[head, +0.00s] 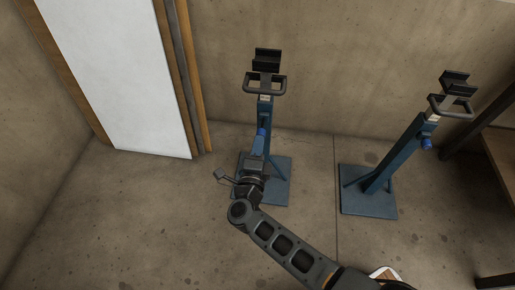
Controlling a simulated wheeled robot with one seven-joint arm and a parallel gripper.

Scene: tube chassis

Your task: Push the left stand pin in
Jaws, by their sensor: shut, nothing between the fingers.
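The left stand (265,110) is a blue post on a square blue base, with a black V-shaped cradle and a looped handle on top. Its stand pin has a bright blue knob (261,132) on the front of the post, below the handle. My gripper (257,154) is shut and empty, in front of the post and just below the knob in the picture. Whether it touches the pin cannot be told. My wrist and hand hide the lower post and part of the base. How deep the pin sits is too small to see.
A similar right stand (399,153) leans in the picture at the right, with its own blue knob (426,143). A white panel with wooden boards (120,75) is against the back wall. A dark shelf frame (490,125) is at the right edge. Bare concrete floor (150,220) lies at the left.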

